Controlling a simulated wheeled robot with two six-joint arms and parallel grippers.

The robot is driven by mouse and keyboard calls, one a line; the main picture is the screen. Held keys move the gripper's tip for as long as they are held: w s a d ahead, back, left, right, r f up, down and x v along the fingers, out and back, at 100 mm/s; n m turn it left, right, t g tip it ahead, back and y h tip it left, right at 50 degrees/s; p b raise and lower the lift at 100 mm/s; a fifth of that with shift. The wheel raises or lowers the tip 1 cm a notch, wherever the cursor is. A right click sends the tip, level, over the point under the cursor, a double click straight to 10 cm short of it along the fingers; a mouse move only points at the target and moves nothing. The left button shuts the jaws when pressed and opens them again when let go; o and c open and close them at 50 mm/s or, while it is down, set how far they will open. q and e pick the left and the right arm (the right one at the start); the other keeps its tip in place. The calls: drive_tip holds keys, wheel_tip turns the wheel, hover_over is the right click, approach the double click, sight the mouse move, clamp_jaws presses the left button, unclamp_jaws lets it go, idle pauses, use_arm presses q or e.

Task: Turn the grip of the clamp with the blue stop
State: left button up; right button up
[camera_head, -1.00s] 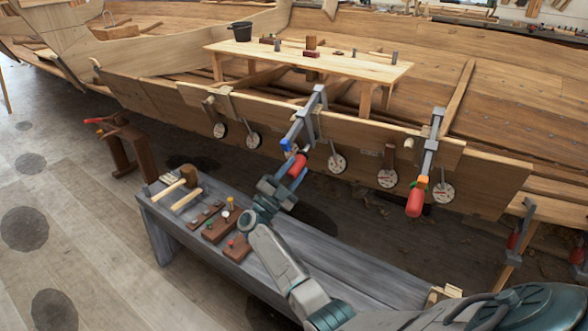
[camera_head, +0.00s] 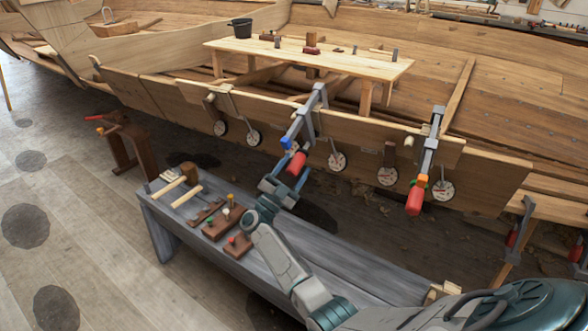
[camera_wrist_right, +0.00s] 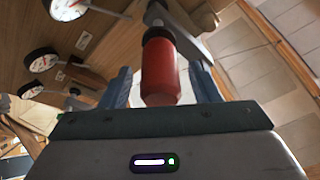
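The clamp (camera_head: 304,118) with the blue stop (camera_head: 286,142) hangs on the hull plank's upper edge in the head view. Its red grip (camera_head: 297,165) points down toward the bench. My right gripper (camera_head: 286,182) is just below the grip, with its fingers pointing up at it. In the right wrist view the red grip (camera_wrist_right: 160,70) stands between the two blue fingers (camera_wrist_right: 162,88). The fingers are apart, with a gap showing on each side of the grip. The blue stop is not visible in the wrist view. My left gripper is out of view.
A second clamp with an orange stop (camera_head: 422,180) and a red grip (camera_head: 414,201) hangs further right. Round dials (camera_head: 337,162) line the plank. The grey bench (camera_head: 165,222) below holds mallets (camera_head: 186,174) and wooden planes (camera_head: 222,224).

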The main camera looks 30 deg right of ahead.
drive_tip(key=shift+s+a+f, duration=0.1)
drive_tip(key=shift+a+f, duration=0.1)
drive_tip(key=shift+a, duration=0.05)
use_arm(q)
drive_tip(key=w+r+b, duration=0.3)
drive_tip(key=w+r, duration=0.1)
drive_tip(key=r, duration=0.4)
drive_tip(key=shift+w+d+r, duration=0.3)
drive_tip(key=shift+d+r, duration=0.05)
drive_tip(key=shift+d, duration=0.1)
use_arm(e)
drive_tip(key=v, duration=1)
